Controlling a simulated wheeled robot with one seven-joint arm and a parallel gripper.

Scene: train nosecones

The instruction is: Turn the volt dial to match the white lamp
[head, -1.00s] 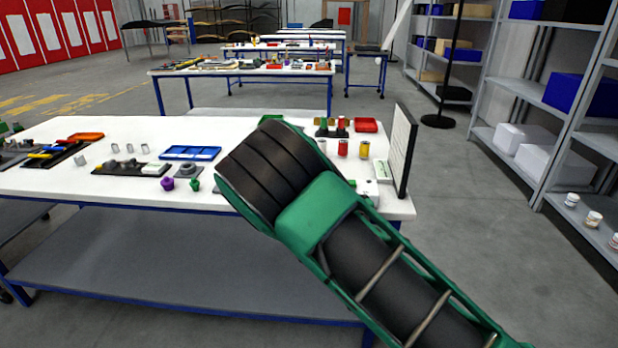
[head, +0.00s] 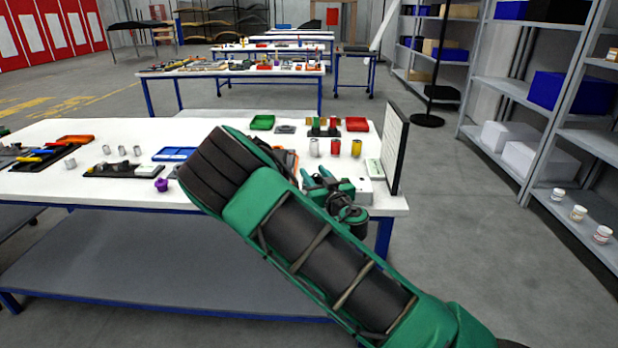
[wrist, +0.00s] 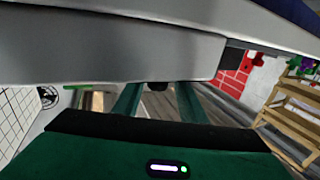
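My gripper (head: 322,182) is low over the right end of the white table, close beside a pale box (head: 376,190). In the wrist view its two green fingers (wrist: 158,104) stand apart and reach under a large pale grey body (wrist: 110,48) that fills the upper part. A small dark piece (wrist: 157,86) shows between the fingers; I cannot tell whether they touch it. A round black-and-white disc (wrist: 48,97) shows at the left of the wrist view. I cannot make out the volt dial or a lit white lamp for certain.
A white upright panel (head: 396,150) stands at the table's right edge. Red and yellow cylinders (head: 335,148) and a red tray (head: 357,124) stand behind my gripper. A blue tray (head: 174,154) and a purple knob (head: 161,185) lie left of my arm.

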